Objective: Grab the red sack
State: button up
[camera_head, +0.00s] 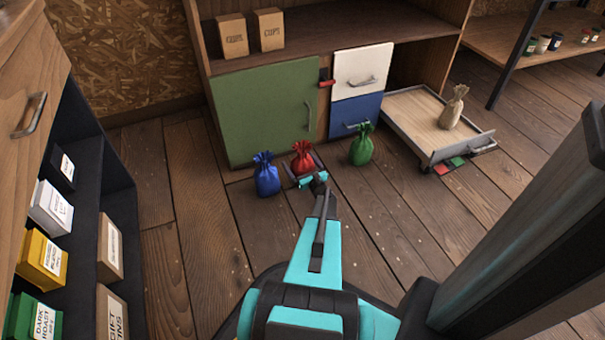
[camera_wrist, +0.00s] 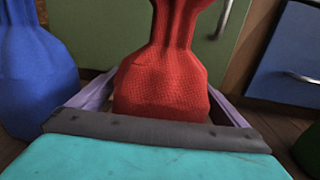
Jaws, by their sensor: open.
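The red sack (camera_head: 302,157) stands on the wooden floor, tied at the neck, in front of the green cabinet door. My gripper (camera_head: 303,175) is low at the floor with its jaws open, one finger on each side of the red sack. In the wrist view the red sack (camera_wrist: 165,75) fills the middle, upright between the two fingers (camera_wrist: 162,105). A gap shows beside the sack's lower right side; on the left I cannot tell whether the finger touches it.
A blue sack (camera_head: 266,175) stands close on the left and a green sack (camera_head: 362,145) on the right. The green cabinet door (camera_head: 265,110) is just behind. An open drawer (camera_head: 415,125) bearing a beige sack (camera_head: 453,107) juts out at right. Floor at front left is clear.

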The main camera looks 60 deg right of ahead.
jog(key=shift+w+d, duration=0.2)
jog(key=shift+w, duration=0.15)
dwell(0.3)
jog(key=c, duration=1.8)
jog(key=shift+r, duration=0.1)
jog(key=shift+c, duration=1.1)
jog(key=shift+r, duration=0.1)
jog(key=s+d+r+p, duration=0.2)
jog(key=s+p, duration=0.1)
jog(key=s, duration=0.4)
jog(key=s+d+r+p, duration=0.2)
jog(key=s+r+p, duration=0.1)
jog(key=s, duration=0.5)
jog(key=shift+s+p, duration=0.25)
jog(key=shift+p, duration=0.15)
jog(key=shift+d, duration=0.1)
